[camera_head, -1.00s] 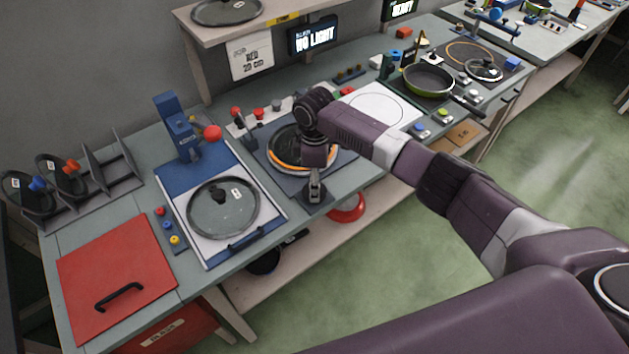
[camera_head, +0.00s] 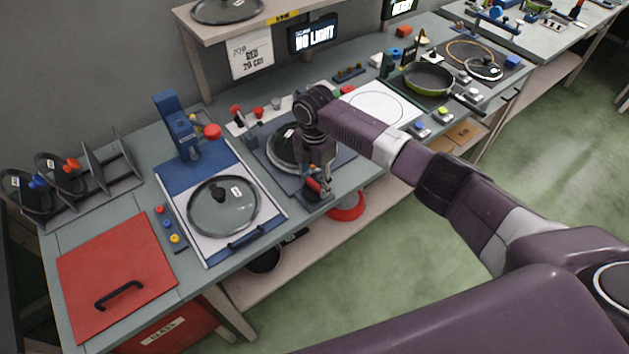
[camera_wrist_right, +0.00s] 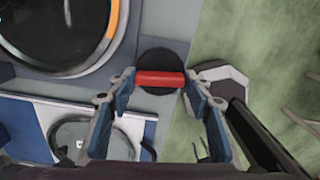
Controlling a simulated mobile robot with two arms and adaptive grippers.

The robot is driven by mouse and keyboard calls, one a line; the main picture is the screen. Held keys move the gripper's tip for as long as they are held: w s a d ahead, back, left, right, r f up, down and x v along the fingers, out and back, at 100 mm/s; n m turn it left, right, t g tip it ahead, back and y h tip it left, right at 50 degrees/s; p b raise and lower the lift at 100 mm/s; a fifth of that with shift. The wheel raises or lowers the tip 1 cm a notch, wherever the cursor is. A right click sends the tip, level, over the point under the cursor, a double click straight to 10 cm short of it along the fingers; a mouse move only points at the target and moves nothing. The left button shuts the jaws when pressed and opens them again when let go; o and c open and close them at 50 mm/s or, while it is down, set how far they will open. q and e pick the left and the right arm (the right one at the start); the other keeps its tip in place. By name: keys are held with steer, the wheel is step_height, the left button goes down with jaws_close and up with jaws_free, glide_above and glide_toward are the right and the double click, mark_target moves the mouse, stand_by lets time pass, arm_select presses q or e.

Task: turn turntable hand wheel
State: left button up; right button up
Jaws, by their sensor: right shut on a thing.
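The turntable (camera_head: 276,160) is a round plate in a grey surround on the bench, partly hidden by my right arm. In the right wrist view its dark disc (camera_wrist_right: 50,25) has a pale rim with an orange stretch. The hand wheel (camera_wrist_right: 153,58) is a small dark disc beside it near the bench's front edge, with a red handle (camera_wrist_right: 160,78) across it. My right gripper (camera_wrist_right: 160,84) is shut on the red handle, its blue-padded fingers at either end. In the head view my right gripper (camera_head: 317,182) reaches down over the wheel. My left gripper is out of view.
Left of the turntable is a blue-and-white station with a glass lid (camera_head: 240,207) and a blue post (camera_head: 180,130). A red panel (camera_head: 118,275) lies far left. A green pan (camera_head: 428,78) stands right. A red round object (camera_head: 347,208) shows below the bench edge.

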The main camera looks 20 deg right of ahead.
mark_target(315, 183)
steer(key=shift+w+r+n, duration=0.1)
steer(key=shift+n, duration=0.2)
steer(key=o, duration=1.2)
steer(key=shift+c, duration=0.2)
step_height(315, 183, up, 12)
